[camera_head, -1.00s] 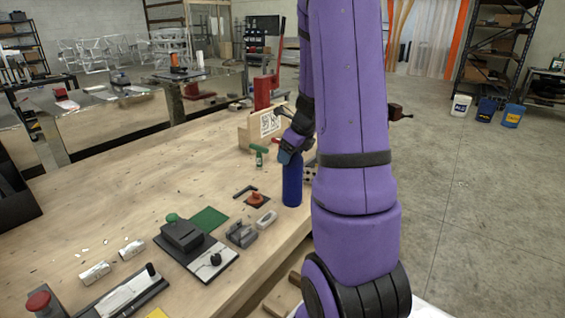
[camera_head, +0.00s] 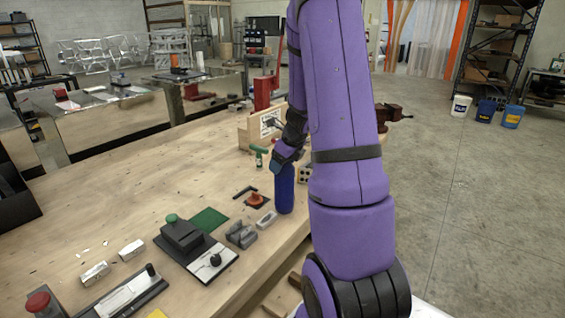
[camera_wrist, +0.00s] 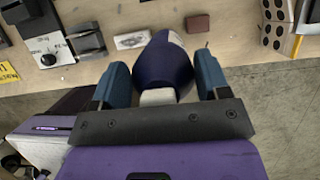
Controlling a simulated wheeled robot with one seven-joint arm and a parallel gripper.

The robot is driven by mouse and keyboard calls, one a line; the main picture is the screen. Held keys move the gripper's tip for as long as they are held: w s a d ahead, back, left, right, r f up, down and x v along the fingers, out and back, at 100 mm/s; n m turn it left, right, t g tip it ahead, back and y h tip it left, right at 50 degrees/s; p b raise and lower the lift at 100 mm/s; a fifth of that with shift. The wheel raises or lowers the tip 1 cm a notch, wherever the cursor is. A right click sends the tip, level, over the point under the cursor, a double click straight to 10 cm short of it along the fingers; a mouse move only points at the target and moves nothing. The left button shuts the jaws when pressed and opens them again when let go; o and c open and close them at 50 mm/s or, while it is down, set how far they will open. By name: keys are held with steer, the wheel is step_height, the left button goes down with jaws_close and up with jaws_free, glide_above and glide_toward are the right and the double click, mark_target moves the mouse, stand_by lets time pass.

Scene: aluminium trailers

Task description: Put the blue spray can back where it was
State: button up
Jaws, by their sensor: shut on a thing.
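The blue spray can (camera_head: 284,192) is upright at the right edge of the wooden workbench in the head view. My gripper (camera_head: 284,158) is shut on its upper part from above. In the wrist view the can (camera_wrist: 160,68) sits between the two blue fingers of my gripper (camera_wrist: 160,84). I cannot tell whether the can's base touches the bench or hangs just above it.
The workbench (camera_head: 110,210) bears a red-orange part (camera_head: 256,199), a grey metal block (camera_head: 240,234), a green mat (camera_head: 208,220) and a black device (camera_head: 182,236) near the can. A dotted block (camera_head: 304,174) stands just behind it. Open bench lies to the left.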

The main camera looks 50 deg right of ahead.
steer(key=shift+f, duration=0.5)
steer(key=o, duration=1.6)
